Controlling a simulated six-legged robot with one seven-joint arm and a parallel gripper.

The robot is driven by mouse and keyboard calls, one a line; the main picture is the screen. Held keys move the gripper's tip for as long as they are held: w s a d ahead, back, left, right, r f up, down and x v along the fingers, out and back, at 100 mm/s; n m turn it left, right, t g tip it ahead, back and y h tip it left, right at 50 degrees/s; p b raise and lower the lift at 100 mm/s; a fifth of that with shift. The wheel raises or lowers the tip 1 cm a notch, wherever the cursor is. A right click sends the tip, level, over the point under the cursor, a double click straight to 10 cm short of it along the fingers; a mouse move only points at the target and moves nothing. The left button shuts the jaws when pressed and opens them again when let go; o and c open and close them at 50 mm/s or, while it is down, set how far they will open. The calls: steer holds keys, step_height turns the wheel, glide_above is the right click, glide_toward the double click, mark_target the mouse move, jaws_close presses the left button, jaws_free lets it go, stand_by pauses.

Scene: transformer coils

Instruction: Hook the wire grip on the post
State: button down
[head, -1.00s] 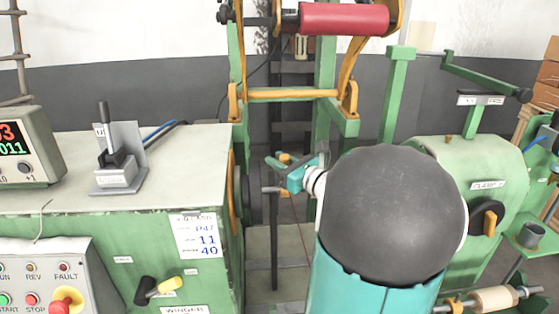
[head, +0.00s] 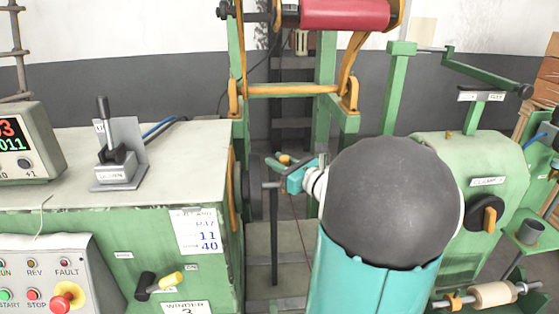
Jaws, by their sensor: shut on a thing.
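My gripper (head: 285,176) is small and teal in the head view, left of my large dark arm joint. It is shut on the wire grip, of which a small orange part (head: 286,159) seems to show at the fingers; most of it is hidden. A thin red wire (head: 302,238) runs down below the gripper. A green post (head: 398,95) stands behind my arm, to the right of the gripper; I cannot tell for sure that it is the task's post. The wire grip looks apart from it.
The winder cabinet (head: 110,190) with a lever (head: 105,130) stands at left. A red roll (head: 345,15) sits on a frame with a yellow crossbar (head: 290,91) above. A green clamp unit (head: 470,165) is at right. A dark upright rod (head: 274,240) stands below the gripper.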

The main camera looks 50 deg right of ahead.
steer(key=c, duration=1.1)
jaws_free()
steer(key=s, duration=1.3)
steer(key=shift+s+f, duration=0.35)
steer(key=shift+s, duration=0.05)
